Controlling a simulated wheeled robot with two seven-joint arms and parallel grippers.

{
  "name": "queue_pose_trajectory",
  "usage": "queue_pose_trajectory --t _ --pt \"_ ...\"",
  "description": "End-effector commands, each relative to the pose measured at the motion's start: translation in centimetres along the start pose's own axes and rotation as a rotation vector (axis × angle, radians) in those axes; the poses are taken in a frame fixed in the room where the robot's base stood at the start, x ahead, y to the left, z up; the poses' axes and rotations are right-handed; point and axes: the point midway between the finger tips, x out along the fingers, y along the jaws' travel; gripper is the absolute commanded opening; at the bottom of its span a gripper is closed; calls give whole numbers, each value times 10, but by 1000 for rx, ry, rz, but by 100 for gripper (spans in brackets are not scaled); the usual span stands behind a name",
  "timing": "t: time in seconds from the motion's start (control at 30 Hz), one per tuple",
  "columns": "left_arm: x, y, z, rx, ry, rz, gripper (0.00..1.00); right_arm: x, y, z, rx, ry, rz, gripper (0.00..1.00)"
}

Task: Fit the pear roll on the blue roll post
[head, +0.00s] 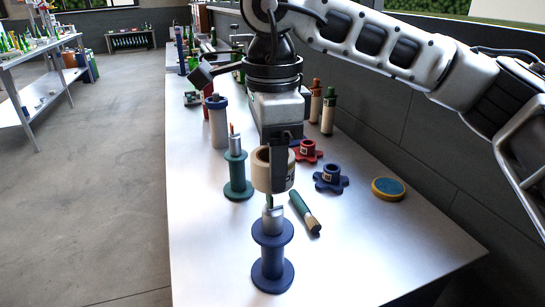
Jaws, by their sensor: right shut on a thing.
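My right gripper (278,172) is shut on a cream roll (261,178) with dark lettering, part of which reads "PE"; this is the pear roll as far as I can tell. A dark finger covers part of its side. The roll is upright and hangs above the top of the blue roll post (271,260), apart from it. The post stands upright on the table, with a blue base, a blue upper flange and a bare metal top. My left gripper is not in view.
A green post (238,180) stands behind left, a blue post with a pale roll (217,125) farther back. A green-and-tan stick (305,212), a blue knob (330,178), a red knob (308,150) and a yellow-rimmed blue disc (388,188) lie right on the metal table (370,260). The front right is clear.

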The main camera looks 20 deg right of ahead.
Motion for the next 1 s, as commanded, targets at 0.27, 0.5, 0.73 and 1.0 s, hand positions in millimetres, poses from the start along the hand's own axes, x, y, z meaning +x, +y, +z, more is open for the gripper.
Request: queue_pose_trajectory --t 0.27,0.5,0.73,1.0 --pt "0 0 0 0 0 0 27 0 0 0 0 0 0 29" --pt "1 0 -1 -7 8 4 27 4 0 0 0 0 0 29" --pt "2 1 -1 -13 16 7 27 10 0 0 1 0 0 29" --pt "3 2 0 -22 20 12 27 16 0 0 1 0 0 29"
